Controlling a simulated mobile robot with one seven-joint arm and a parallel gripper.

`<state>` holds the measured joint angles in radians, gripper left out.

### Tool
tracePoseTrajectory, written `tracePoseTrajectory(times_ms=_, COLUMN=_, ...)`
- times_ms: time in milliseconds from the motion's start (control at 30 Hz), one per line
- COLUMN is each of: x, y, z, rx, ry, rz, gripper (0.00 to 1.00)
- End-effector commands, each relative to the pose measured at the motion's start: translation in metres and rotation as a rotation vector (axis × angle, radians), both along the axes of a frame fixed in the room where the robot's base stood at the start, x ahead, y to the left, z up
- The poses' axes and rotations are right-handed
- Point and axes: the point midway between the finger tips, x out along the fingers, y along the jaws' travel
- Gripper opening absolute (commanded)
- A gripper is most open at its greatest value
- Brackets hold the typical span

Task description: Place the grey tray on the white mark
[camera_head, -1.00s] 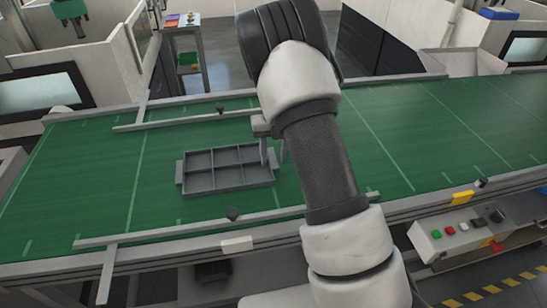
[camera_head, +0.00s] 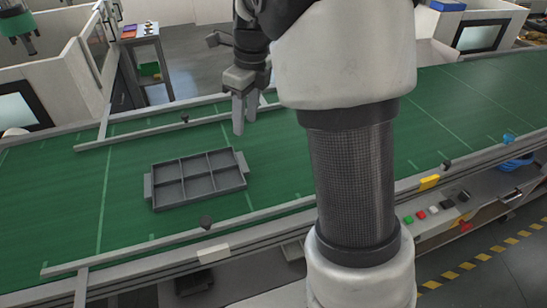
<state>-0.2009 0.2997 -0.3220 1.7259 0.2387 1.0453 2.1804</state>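The grey tray (camera_head: 198,201), with several compartments, lies flat on the green belt between two grey rails. It looks empty, with a small tab at each short end. My gripper (camera_head: 245,125) is above the belt, beyond the tray's right end and apart from it. Its two fingers point down with a narrow gap between them and hold nothing. Thin pale lines cross the belt, one left of the tray (camera_head: 104,195) and one passing near its right end (camera_head: 248,198). I cannot tell which of these, if any, is the white mark.
The green belt (camera_head: 50,200) is clear left of the tray. The near rail (camera_head: 150,257) and far rail (camera_head: 150,133) border it, with dark knobs (camera_head: 206,221) on them. My arm hides the belt's middle. A button panel (camera_head: 440,212) and a blue object (camera_head: 515,163) are at right.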

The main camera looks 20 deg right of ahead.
Motion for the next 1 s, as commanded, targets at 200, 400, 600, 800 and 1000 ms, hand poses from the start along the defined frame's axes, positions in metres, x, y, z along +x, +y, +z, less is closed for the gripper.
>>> tracePoseTrajectory(times_ms=200, x=-0.083, y=0.005, z=0.06, rx=-0.102, ry=-0.207, rz=0.744, gripper=0.39)
tracePoseTrajectory(times_ms=400, x=-0.16, y=0.008, z=0.083, rx=-0.334, ry=-0.342, rz=1.433, gripper=0.39)
tracePoseTrajectory(times_ms=600, x=-0.219, y=0.006, z=0.079, rx=-0.607, ry=-0.351, rz=1.996, gripper=0.39)
tracePoseTrajectory(times_ms=800, x=-0.242, y=0.004, z=0.071, rx=-0.748, ry=-0.305, rz=2.263, gripper=0.39)
tracePoseTrajectory(times_ms=1000, x=-0.244, y=0.004, z=0.07, rx=-0.762, ry=-0.297, rz=2.298, gripper=0.39)
